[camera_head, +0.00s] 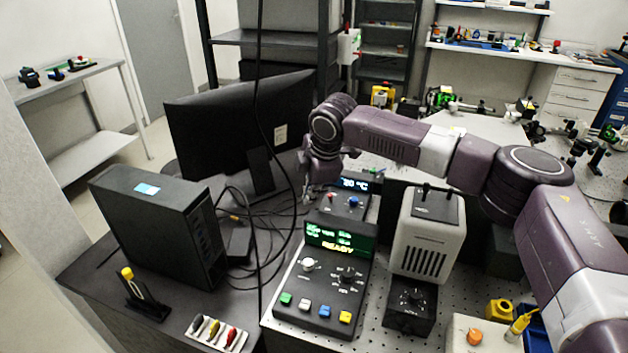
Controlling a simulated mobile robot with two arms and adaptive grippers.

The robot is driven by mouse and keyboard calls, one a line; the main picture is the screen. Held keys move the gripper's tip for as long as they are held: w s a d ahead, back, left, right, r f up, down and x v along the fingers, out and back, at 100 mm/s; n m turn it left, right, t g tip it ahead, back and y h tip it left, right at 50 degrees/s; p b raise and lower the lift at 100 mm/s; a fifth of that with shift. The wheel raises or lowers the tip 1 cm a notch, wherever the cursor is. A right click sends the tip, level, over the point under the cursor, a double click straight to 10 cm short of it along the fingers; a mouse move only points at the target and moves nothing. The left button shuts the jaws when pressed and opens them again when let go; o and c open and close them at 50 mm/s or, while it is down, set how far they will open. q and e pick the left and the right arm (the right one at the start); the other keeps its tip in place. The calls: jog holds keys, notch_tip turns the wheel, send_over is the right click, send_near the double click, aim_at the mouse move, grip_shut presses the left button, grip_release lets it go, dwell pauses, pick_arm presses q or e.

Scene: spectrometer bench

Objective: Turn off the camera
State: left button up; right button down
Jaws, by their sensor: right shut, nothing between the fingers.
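A small dark control box (352,209) with a lit display reading about 20 °C carries a red and a blue control. In front of it stands a larger black control unit (327,291) with a green display reading READY, knobs and several coloured buttons. I cannot tell for sure which device is the camera. My right arm reaches in from the right, and my right gripper (310,197) points down, shut and empty, just left of the small control box. Whether it touches the box is unclear. My left gripper is not in view.
A grey-white housing (428,240) on a black base stands right of the control unit. A monitor (232,125), a black computer (160,222) and loose cables fill the left. A tray of coloured tools (217,334) lies at the front. A yellow bottle (519,326) stands front right.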

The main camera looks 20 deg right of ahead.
aim_at(331, 198)
jog(key=d, duration=0.1)
jog(key=p, duration=0.1)
jog(key=d, duration=0.1)
jog(key=shift+w+d+f, duration=0.35)
jog(key=shift+s+d+r, duration=0.1)
jog(key=shift+s+d, duration=0.1)
jog(key=shift+d, duration=0.35)
pick_arm(q)
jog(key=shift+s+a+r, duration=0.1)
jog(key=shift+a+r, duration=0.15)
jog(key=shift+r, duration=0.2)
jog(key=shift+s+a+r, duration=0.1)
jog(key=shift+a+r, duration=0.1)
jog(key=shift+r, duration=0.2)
jog(key=shift+p, duration=0.3)
